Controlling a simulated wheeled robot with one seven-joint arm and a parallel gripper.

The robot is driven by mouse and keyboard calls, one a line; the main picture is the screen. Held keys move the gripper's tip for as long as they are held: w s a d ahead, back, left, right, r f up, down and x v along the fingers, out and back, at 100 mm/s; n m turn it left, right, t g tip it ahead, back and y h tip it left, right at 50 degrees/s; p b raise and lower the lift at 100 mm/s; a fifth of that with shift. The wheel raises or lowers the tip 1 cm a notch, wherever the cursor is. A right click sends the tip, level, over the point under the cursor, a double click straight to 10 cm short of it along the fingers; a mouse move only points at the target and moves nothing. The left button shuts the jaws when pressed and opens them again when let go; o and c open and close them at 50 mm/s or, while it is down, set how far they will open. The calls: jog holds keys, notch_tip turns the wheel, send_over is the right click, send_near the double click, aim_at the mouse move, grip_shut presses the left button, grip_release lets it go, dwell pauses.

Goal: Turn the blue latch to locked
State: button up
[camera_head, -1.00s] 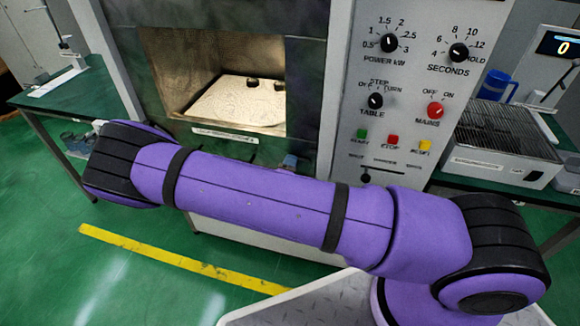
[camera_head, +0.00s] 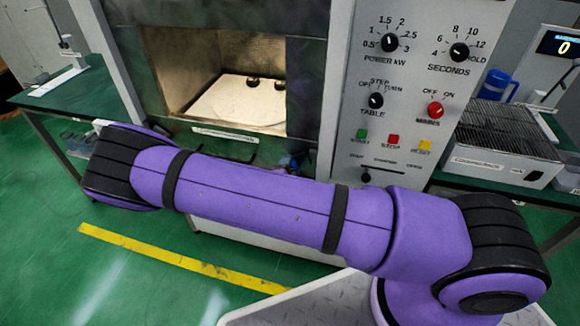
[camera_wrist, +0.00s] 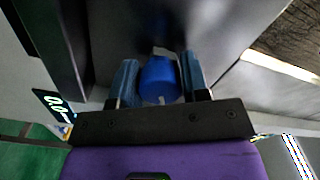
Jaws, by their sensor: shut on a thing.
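The blue latch (camera_wrist: 159,80) shows in the wrist view as a rounded blue knob between the two blue-grey fingers of my gripper (camera_wrist: 158,84). The fingers are shut on it, one on each side. In the head view, a small patch of blue (camera_head: 286,162) shows just above my purple arm, below the right end of the microwave opening. My arm hides most of that area, including the gripper. I cannot read the latch's position from any marking.
The microwave chamber (camera_head: 233,104) is open to view, with a pale plate inside. The control panel (camera_head: 400,100) with knobs and coloured buttons stands to its right. A grilled box (camera_head: 500,130) sits on the right bench. A green bench (camera_head: 70,95) is at left.

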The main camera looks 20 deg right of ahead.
jog(key=shift+s+f, duration=0.1)
jog(key=shift+f, duration=0.05)
jog(key=o, duration=0.9)
jog(key=shift+a, duration=0.1)
jog(key=v, duration=1)
jog(key=shift+s+a, duration=0.15)
jog(key=shift+s, duration=0.15)
